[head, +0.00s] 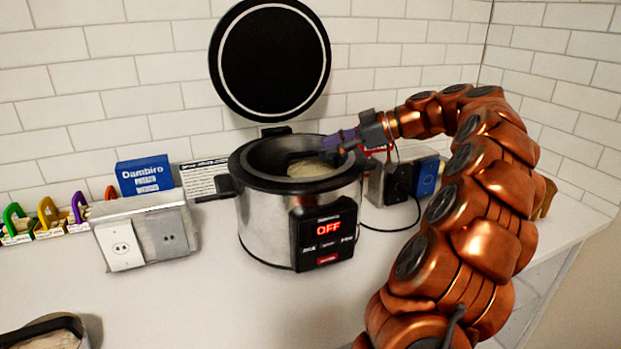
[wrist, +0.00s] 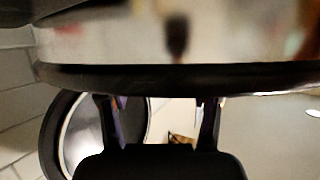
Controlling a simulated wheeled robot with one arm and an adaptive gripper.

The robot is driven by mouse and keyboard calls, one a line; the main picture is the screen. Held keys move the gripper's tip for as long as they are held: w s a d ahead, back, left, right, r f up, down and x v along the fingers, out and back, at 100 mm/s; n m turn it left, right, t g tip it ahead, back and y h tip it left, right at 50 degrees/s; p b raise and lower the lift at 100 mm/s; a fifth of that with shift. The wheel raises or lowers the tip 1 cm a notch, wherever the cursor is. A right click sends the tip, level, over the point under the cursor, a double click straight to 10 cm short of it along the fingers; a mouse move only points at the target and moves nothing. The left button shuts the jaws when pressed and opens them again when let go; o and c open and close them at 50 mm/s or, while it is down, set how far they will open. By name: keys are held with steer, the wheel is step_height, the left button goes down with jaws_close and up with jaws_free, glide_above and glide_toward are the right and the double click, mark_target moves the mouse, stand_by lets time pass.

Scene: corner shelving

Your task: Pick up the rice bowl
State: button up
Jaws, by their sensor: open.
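A steel rice cooker (head: 262,228) stands open on the counter with its round black lid (head: 270,60) raised. A pale, rice-like content (head: 314,169) shows inside it; the bowl's rim there is hard to make out. A dark-rimmed round vessel (head: 50,324) with pale content is cut off at the lower left; I cannot tell which is the rice bowl. My gripper (head: 328,146) is over the cooker's opening, at its right rear rim. In the wrist view my gripper (wrist: 158,100) has its fingers apart with nothing held between them. A wide dark rim crosses above them.
The cooker's front panel (head: 323,238) reads OFF. A blue Dambiro box (head: 145,176), an outlet box (head: 148,237) and colored clips stand to the left. Another outlet box (head: 402,183) with a cable is right of the cooker. The front counter is mostly clear; tiled walls (head: 150,70) stand behind.

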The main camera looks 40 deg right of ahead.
mark_target(312, 152)
steer(key=shift+x, duration=1.8)
jaws_close()
